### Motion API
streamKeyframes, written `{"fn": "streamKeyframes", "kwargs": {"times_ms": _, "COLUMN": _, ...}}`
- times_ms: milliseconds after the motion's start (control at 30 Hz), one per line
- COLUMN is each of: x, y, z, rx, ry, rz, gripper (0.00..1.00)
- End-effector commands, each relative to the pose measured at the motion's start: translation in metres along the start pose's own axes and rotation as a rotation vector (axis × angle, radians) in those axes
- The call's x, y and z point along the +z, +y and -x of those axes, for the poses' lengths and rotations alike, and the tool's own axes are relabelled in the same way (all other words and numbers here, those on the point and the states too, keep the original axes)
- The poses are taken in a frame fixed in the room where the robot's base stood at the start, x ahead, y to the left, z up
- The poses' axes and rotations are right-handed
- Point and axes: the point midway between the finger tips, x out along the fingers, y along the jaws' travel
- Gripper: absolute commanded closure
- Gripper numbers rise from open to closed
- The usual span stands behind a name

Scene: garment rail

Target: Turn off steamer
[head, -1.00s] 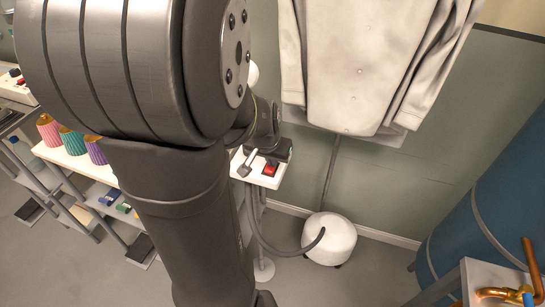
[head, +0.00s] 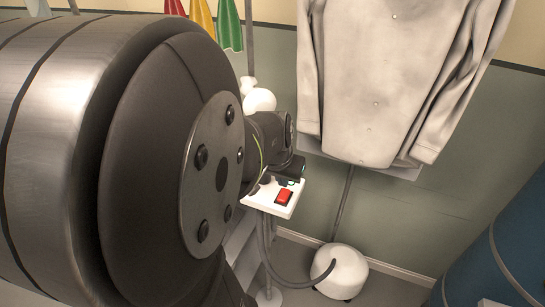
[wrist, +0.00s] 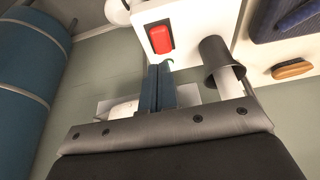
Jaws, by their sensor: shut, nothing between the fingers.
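A red rocker switch (head: 285,196) in a dark frame sits on a small white panel (head: 252,200) in the head view. The switch also shows in the wrist view (wrist: 160,39), near the top middle. A white rounded steamer body (head: 340,272) stands on the floor, with a dark hose running from it. My gripper (wrist: 162,68) is shut and empty, its dark fingertips just below the switch in the wrist view. A small green glow shows at the fingertips. I cannot tell whether they touch the panel. In the head view my arm largely hides the gripper.
A pale shirt (head: 365,80) hangs at the right of the panel. A dark cup-like part with a white cylinder (wrist: 232,85) stands close right of my fingers. A blue tank (wrist: 28,65) is at far left in the wrist view.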

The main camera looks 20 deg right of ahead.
Motion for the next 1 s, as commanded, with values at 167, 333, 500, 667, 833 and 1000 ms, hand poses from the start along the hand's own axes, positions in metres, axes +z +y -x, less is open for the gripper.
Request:
{"fn": "streamKeyframes", "kwargs": {"times_ms": 167, "x": -0.001, "y": 0.0, "z": 0.035, "rx": -0.001, "ry": 0.006, "rz": 0.0, "gripper": 1.0}}
{"fn": "streamKeyframes", "kwargs": {"times_ms": 333, "x": 0.0, "y": 0.0, "z": 0.061, "rx": -0.001, "ry": 0.004, "rz": 0.0, "gripper": 1.0}}
{"fn": "streamKeyframes", "kwargs": {"times_ms": 500, "x": 0.0, "y": 0.0, "z": 0.075, "rx": -0.001, "ry": 0.002, "rz": 0.0, "gripper": 1.0}}
{"fn": "streamKeyframes", "kwargs": {"times_ms": 667, "x": 0.0, "y": 0.0, "z": 0.079, "rx": 0.0, "ry": 0.0, "rz": 0.0, "gripper": 1.0}}
{"fn": "streamKeyframes", "kwargs": {"times_ms": 833, "x": 0.0, "y": 0.0, "z": 0.079, "rx": 0.0, "ry": 0.0, "rz": 0.0, "gripper": 1.0}}
{"fn": "streamKeyframes", "kwargs": {"times_ms": 1000, "x": -0.005, "y": -0.001, "z": 0.078, "rx": 0.0, "ry": 0.0, "rz": -0.001, "gripper": 1.0}}
